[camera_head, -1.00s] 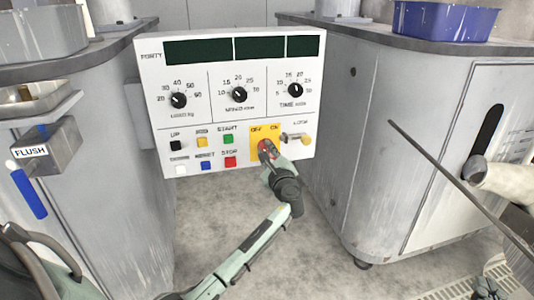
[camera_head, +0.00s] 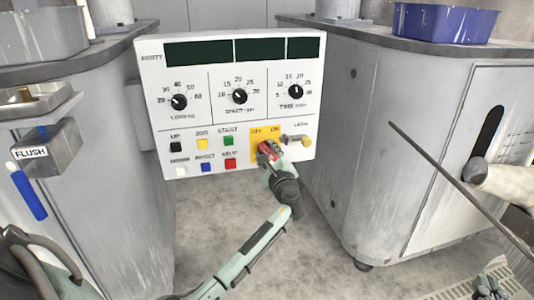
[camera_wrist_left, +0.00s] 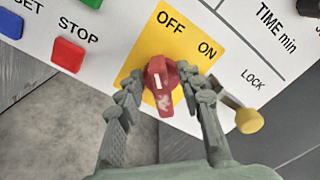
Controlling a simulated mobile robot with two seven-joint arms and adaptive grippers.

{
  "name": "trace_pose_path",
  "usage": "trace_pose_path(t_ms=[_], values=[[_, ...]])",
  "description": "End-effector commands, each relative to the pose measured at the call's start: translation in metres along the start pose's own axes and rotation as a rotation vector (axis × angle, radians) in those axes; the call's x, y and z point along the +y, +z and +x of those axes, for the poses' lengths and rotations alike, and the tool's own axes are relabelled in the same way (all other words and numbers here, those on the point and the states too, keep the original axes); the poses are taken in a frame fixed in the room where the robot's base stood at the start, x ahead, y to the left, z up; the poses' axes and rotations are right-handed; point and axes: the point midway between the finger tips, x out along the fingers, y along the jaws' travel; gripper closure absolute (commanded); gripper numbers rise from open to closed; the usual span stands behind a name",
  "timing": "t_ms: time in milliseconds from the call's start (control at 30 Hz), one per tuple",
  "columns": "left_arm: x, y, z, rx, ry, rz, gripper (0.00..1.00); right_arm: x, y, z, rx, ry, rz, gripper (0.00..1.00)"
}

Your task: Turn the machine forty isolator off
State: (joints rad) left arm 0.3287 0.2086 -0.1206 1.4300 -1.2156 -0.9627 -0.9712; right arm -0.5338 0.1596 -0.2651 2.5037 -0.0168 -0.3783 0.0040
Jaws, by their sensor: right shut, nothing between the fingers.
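The grey-white control panel (camera_head: 190,118) is marked FORTY and faces me. Its isolator is a red rotary knob (camera_head: 266,150) on a yellow plate (camera_head: 258,132) lettered OFF and ON. In the left wrist view the red knob (camera_wrist_left: 162,84) has a white mark pointing up, roughly towards OFF. My left gripper (camera_wrist_left: 161,82) has one finger on each side of the knob, very close to it; whether both fingers press on it I cannot tell. In the head view this gripper (camera_head: 268,158) partly covers the knob. My right gripper (camera_head: 487,286) is shut and empty at the bottom right.
A yellow-knobbed LOCK lever (camera_wrist_left: 248,120) sits just right of the isolator. The STOP button (camera_wrist_left: 68,55) and several other coloured buttons lie to its left. Machine cabinets (camera_head: 400,120) flank the panel. A thin rod (camera_head: 440,170) crosses the right side.

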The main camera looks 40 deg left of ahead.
Motion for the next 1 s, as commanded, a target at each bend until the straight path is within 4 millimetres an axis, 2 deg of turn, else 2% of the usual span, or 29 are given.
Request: trace_pose_path(t_ms=[167, 400, 600, 800, 1000], values=[[0.001, -0.001, -0.018, 0.002, 0.000, 0.000, 0.64, 0.000, 0.000, 0.000, -0.001, 0.000, 0.000, 1.00], [0.001, -0.001, -0.069, 0.004, 0.001, -0.001, 0.64, 0.000, 0.000, 0.000, 0.000, 0.000, 0.000, 1.00], [0.001, -0.001, -0.104, 0.003, 0.001, -0.001, 0.64, 0.000, 0.000, 0.000, 0.000, 0.000, 0.000, 1.00], [0.000, 0.000, -0.119, 0.001, 0.001, 0.000, 0.64, 0.000, 0.000, 0.000, 0.000, 0.000, 0.000, 1.00], [0.000, 0.000, -0.120, 0.001, 0.001, 0.000, 0.64, 0.000, 0.000, 0.000, 0.000, 0.000, 0.000, 1.00]])
